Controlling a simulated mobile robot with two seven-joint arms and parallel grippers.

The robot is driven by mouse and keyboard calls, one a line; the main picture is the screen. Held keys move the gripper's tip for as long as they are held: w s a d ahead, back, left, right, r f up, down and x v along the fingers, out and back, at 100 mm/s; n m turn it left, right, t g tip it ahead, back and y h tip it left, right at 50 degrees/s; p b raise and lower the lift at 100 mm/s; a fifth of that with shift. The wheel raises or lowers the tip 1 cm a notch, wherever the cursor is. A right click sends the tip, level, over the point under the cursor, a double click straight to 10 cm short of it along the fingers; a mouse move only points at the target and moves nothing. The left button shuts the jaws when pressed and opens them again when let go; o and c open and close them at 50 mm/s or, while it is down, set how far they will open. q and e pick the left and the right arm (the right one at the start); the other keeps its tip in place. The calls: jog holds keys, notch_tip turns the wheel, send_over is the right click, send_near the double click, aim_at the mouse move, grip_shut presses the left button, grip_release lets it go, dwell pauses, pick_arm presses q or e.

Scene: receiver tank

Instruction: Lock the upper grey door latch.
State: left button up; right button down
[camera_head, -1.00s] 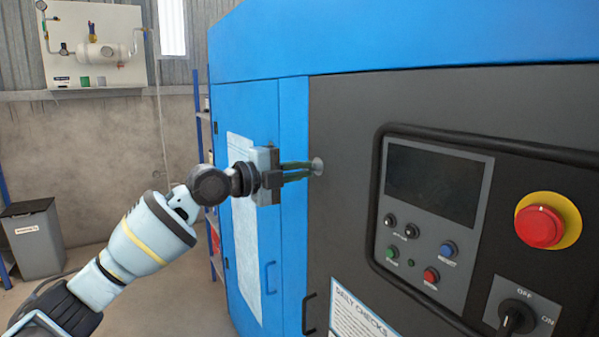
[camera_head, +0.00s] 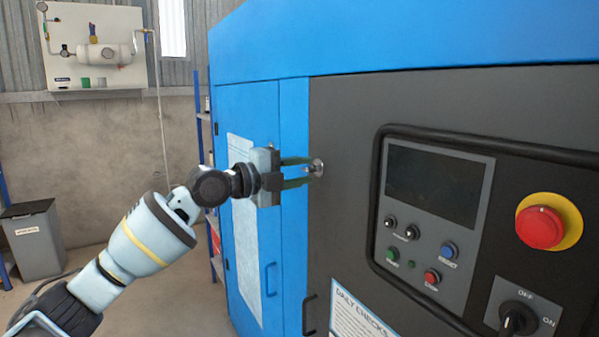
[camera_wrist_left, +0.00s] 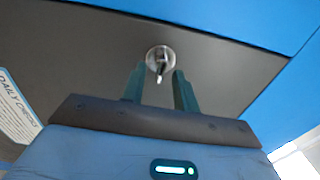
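The upper grey door latch (camera_head: 318,168) is a small round metal piece near the upper left edge of the dark door (camera_head: 345,120). In the left wrist view the latch (camera_wrist_left: 160,62) shows a round base with a short light tab pointing down. My left gripper (camera_head: 308,172) is at the latch, its two green fingers parted, one above and one below it in the head view. In the left wrist view its fingers (camera_wrist_left: 160,82) stand apart on either side of the tab, with gaps visible. My right gripper is not in view.
A control panel (camera_head: 433,215) with a frame rail, a red emergency button (camera_head: 540,227) and a rotary switch (camera_head: 517,318) lie to the right. A black door handle (camera_head: 309,314) is below the latch. A grey bin (camera_head: 33,240) stands far left.

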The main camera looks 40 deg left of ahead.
pick_arm(q)
jog(key=b+v, duration=0.3)
jog(key=v, duration=0.4)
jog(key=shift+s, duration=0.4)
jog(key=shift+a, duration=0.1)
jog(key=shift+f, duration=0.1)
